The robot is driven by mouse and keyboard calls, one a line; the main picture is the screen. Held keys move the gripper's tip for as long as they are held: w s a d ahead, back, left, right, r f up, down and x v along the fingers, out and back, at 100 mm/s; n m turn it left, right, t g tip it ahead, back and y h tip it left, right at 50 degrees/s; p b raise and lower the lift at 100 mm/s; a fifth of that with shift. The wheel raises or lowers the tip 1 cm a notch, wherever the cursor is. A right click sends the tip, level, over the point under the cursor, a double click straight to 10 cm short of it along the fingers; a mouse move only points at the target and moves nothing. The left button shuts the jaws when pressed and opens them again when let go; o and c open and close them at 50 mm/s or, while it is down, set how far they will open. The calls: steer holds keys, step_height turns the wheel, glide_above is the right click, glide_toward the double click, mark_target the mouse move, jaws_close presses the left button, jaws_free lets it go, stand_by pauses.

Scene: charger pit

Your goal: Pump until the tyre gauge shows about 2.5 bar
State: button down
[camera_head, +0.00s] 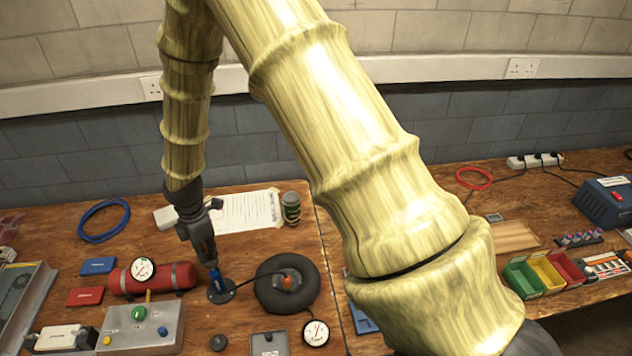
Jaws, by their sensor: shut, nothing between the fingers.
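The black tyre (262,296) lies flat on the bench, with an orange part and a dark hose at its middle. A round white tyre gauge (316,333) lies at its lower right; its red needle shows, but the scale is too small to read. A small pump with a blue top (216,280) stands on a round dark base left of the tyre. My gripper (212,266) is shut and empty, pointing down right at the pump's blue top. I cannot tell whether it touches the top.
A dark can (291,208) stands behind the tyre. My arm hides the bench's middle right.

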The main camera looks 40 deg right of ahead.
steer(key=shift+r, duration=0.1)
stand_by(0.3)
step_height(320, 180, up, 7)
steer(key=p, duration=0.5)
stand_by(0.8)
